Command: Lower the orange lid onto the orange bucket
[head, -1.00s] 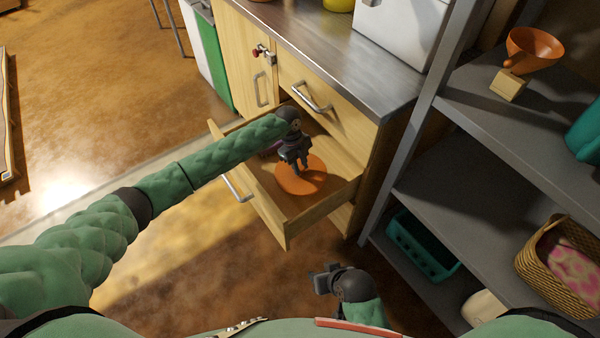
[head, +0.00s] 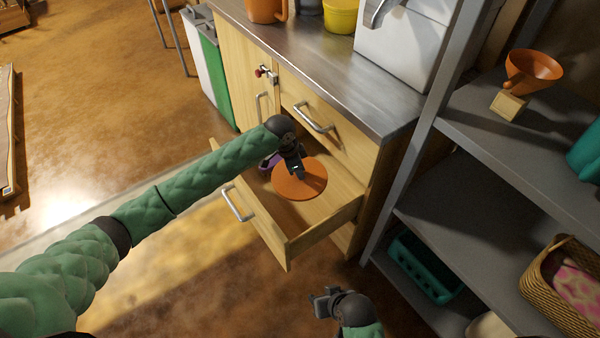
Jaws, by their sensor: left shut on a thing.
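The orange lid (head: 301,183) is a flat disc inside the open drawer, seen from above. My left gripper (head: 298,174) reaches into the drawer from above and is shut on the lid near its middle. No orange bucket can be made out in the drawer; the lid hides what is beneath it. I cannot tell whether the lid touches anything below. My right gripper (head: 321,303) is at the bottom of the view, in front of the drawer, empty and with its fingers apart.
The wooden drawer (head: 273,239) has walls around the lid. A purple thing (head: 270,161) lies at its left. The counter (head: 330,60) above holds an orange container (head: 264,9) and a yellow one (head: 341,16). Grey shelves (head: 470,215) stand at the right.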

